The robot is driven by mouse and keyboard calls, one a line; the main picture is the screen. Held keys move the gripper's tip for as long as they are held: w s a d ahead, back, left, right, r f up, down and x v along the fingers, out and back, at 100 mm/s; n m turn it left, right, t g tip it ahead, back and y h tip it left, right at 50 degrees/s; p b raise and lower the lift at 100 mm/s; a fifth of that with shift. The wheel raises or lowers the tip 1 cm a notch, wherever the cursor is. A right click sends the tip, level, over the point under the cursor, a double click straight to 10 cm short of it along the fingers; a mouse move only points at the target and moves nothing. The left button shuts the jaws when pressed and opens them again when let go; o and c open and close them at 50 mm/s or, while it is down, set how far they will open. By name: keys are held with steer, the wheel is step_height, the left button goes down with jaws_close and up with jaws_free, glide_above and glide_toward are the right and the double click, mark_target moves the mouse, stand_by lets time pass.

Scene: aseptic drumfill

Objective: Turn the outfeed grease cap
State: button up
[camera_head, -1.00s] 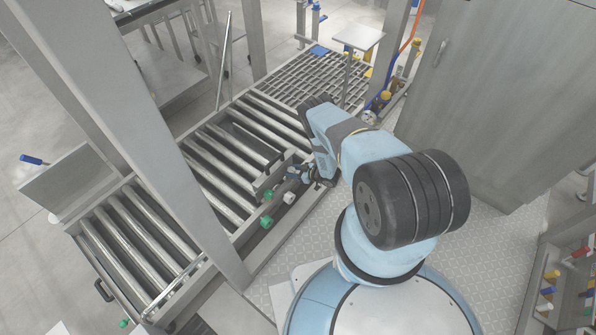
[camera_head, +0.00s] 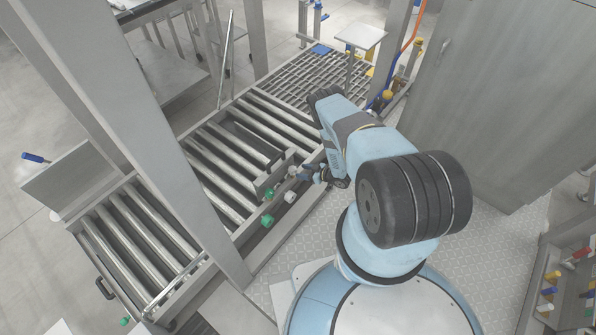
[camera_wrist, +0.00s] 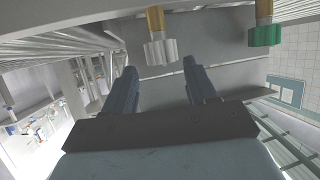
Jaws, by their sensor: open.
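A grey-white ribbed cap (camera_wrist: 160,52) on a brass stem shows at the top middle of the wrist view. A green ribbed cap (camera_wrist: 264,36) on a similar stem is to its right. My gripper (camera_wrist: 159,68) is open and empty, with one finger on each side of the grey-white cap's line; whether the tips reach around it I cannot tell. In the head view my gripper (camera_head: 303,173) is small, beside the roller conveyor's near side. There a white cap (camera_head: 291,197) and green caps (camera_head: 267,221) stick out from the conveyor side. No label marks which is the outfeed cap.
The roller conveyor (camera_head: 209,180) runs along the left, with a grey post (camera_head: 185,150) in front. A grey cabinet (camera_head: 490,100) stands at the right. The tread-plate floor (camera_head: 300,245) beside the conveyor is clear. A rack with coloured handles (camera_head: 570,280) is at lower right.

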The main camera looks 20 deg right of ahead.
steer(key=v, duration=0.8)
steer(key=shift+d, duration=0.2)
